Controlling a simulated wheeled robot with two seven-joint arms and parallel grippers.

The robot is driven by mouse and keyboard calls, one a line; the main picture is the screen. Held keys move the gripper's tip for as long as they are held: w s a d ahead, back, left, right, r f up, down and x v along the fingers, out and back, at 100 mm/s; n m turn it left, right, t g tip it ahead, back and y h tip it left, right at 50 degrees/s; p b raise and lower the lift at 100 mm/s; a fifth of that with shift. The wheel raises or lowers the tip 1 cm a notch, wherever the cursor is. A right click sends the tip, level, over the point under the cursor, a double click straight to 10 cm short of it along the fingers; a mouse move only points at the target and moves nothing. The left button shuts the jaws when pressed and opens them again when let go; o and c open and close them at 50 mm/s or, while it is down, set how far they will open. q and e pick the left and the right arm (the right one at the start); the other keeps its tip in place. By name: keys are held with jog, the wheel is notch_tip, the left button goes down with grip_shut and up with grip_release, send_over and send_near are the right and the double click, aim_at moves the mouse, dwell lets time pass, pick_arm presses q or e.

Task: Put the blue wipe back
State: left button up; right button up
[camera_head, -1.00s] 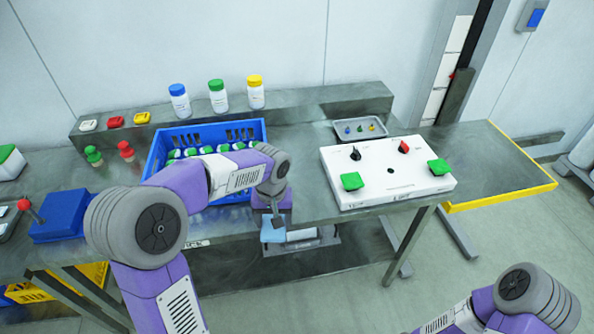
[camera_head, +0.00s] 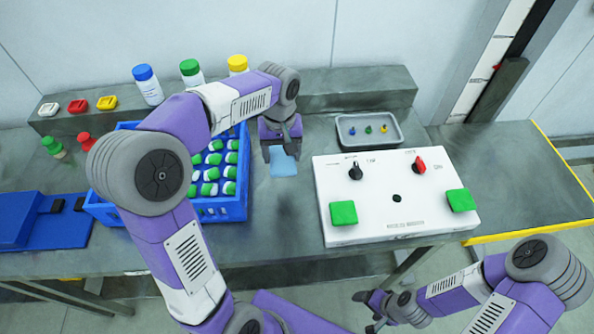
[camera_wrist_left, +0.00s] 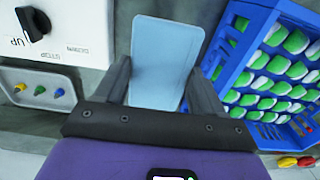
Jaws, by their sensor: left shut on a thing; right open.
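The blue wipe (camera_head: 283,164) is a flat light-blue piece at my left gripper (camera_head: 281,150), over the bench between the blue crate and the white panel. In the left wrist view the wipe (camera_wrist_left: 165,60) sits between the two dark fingers of my left gripper (camera_wrist_left: 163,85), which is shut on it. I cannot tell whether the wipe touches the bench. My right gripper (camera_head: 372,308) is open and empty, low in front of the bench at the bottom of the head view.
A blue crate (camera_head: 225,208) of green-capped bottles stands to the left. A white panel (camera_head: 385,215) with knobs and green pads is to the right. A grey tray (camera_head: 347,140) with small coloured pieces lies behind it. Capped bottles (camera_head: 147,88) stand on the rear ledge.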

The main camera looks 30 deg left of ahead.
aim_at(281, 158)
pick_arm(q)
jog(key=shift+f+b, duration=0.4)
jog(key=shift+f, duration=0.5)
jog(key=shift+s+f+b, duration=0.25)
jog(key=shift+b, duration=0.05)
jog(key=shift+f, duration=0.4)
jog(key=f+b, duration=0.2)
jog(key=f, duration=0.4)
jog(key=shift+w+b, duration=0.2)
jog(key=shift+b, duration=0.15)
jog(key=shift+f+b, duration=0.7)
jog(key=shift+f, duration=1.4)
pick_arm(e)
notch_tip(281, 158, down, 6)
jog(key=shift+f, duration=0.1)
pick_arm(q)
jog(key=shift+f, duration=0.15)
jog(key=o, duration=1)
